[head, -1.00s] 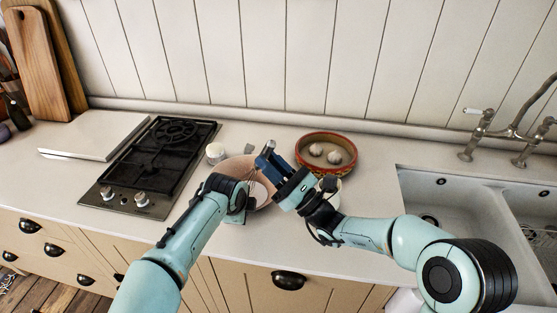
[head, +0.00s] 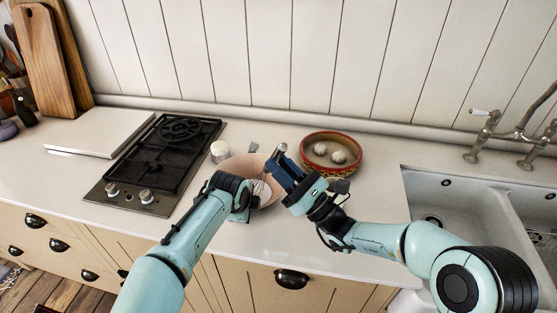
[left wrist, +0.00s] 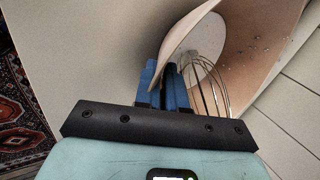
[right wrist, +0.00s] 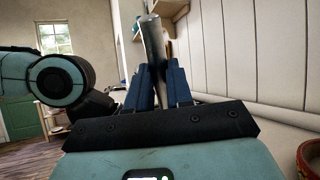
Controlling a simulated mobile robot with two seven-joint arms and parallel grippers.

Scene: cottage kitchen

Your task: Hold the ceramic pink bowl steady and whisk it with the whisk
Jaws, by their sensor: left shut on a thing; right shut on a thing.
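The pink bowl (head: 238,168) stands on the counter to the right of the hob, partly hidden by my arms. In the left wrist view the bowl (left wrist: 262,30) shows its inside with small pale specks. My left gripper (left wrist: 168,75) is shut on the bowl's near rim, one finger on each side. The whisk (head: 262,186) has its wires down inside the bowl; they also show in the left wrist view (left wrist: 212,88). My right gripper (head: 277,160) is shut on the whisk's metal handle (right wrist: 153,45), above the bowl.
A red-rimmed dish (head: 331,170) with pale round things in it stands close to the right of my right gripper. A small white jar (head: 220,151) stands behind the bowl. The gas hob (head: 160,160) is left, the white sink (head: 450,215) right.

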